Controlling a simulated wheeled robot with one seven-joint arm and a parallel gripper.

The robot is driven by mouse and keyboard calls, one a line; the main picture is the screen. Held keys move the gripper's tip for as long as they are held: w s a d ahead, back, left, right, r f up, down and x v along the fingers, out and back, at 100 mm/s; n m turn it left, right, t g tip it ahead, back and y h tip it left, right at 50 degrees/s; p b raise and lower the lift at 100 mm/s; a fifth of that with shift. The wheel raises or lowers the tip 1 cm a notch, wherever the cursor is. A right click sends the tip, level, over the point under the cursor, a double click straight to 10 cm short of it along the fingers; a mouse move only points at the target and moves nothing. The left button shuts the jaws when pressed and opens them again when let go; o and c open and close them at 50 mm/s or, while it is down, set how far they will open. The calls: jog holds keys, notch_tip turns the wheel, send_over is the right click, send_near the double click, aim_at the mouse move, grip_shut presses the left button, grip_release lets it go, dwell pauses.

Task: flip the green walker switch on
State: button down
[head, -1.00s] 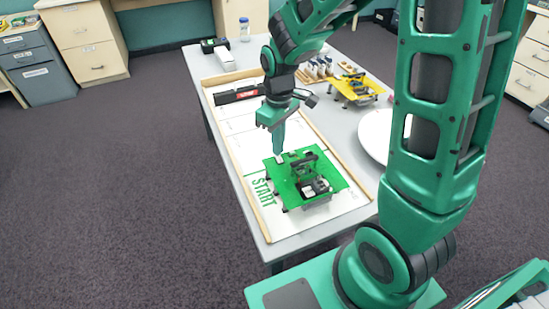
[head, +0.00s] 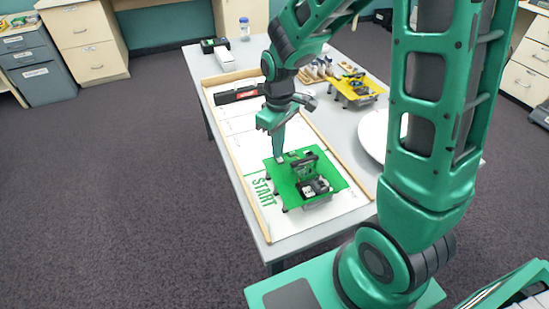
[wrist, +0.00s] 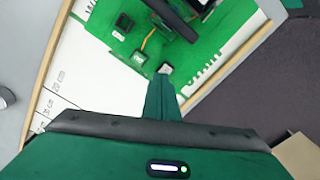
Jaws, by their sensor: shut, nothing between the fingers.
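The green walker (head: 280,178) stands on the white track mat by the word START, with a dark raised part in its middle. In the wrist view its green board (wrist: 133,44) carries a dark square part (wrist: 124,22) and wires. A small pale block with dark sides (wrist: 166,68) sits near the board's edge; it may be the switch, but its on or off position cannot be told. My gripper (head: 279,156) is shut and empty, pointing down at the walker's far-left corner. In the wrist view its tip (wrist: 162,77) is right at the pale block; contact cannot be told.
The mat has a raised wooden border (head: 237,168). A black bar with a red label (head: 238,94) lies across the mat's far part. A yellow walker (head: 358,88) and a white round plate (head: 375,135) are on the table to the right.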

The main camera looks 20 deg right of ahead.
jog(key=shift+f, duration=0.1)
notch_tip(320, 180, up, 7)
dwell(1.0)
dwell(0.3)
jog(key=s+d+r+m, duration=0.2)
jog(key=s+d+m, duration=0.4)
jog(key=s, duration=0.5)
jog(key=s+d+r+m, duration=0.3)
jog(key=s+d+m, duration=0.3)
jog(key=s+d, duration=0.4)
jog(key=shift+s+r, duration=0.15)
jog(key=shift+s, duration=1.1)
